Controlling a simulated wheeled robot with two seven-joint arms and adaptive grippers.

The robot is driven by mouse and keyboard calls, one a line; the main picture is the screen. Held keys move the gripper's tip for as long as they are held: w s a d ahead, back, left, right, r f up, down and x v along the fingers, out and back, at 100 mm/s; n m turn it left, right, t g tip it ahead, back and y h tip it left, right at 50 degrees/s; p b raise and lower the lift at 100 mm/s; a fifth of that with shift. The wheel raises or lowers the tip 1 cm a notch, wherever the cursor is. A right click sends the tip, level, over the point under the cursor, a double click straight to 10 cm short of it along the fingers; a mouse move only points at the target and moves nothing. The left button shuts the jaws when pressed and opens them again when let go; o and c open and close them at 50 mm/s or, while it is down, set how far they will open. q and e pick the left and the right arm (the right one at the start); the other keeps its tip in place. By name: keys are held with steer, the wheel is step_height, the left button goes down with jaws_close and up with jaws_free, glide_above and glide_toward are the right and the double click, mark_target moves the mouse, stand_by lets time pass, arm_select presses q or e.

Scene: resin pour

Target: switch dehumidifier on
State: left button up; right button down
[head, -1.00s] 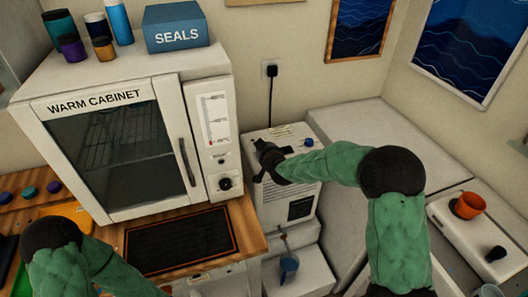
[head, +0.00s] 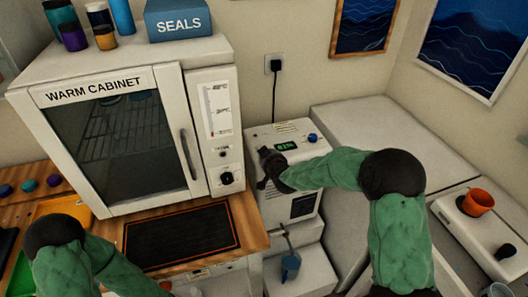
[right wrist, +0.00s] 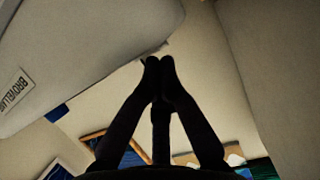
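The dehumidifier (head: 272,205) is a white box standing to the right of the warm cabinet. Its top panel has a small display (head: 286,146) lit with a green percentage reading, about 81%, and a blue knob (head: 313,137). My right gripper (head: 267,164) is at the panel's left front, just beside the display; whether it touches is unclear. The right wrist view shows the right gripper's fingers (right wrist: 160,67) together with nothing between them. Part of the panel is hidden behind the gripper and forearm. My left arm shows at the lower left, its gripper out of view.
The warm cabinet (head: 187,90) stands close on the left, with a dark mat (head: 180,238) before it. A black plug (head: 276,65) sits in the wall socket behind.

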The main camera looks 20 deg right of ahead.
steer(key=shift+r+p, duration=0.6)
steer(key=shift+r, duration=0.2)
steer(key=shift+r, duration=0.1)
steer(key=shift+r, duration=0.25)
steer(key=r+p, duration=0.1)
steer(key=r, duration=0.1)
steer(key=s+r+p, duration=0.1)
steer(key=r, duration=0.1)
steer(key=s+p, duration=0.2)
steer(key=s, duration=0.7)
steer(key=shift+s+d+r, duration=0.15)
steer(key=shift+s+r, duration=0.1)
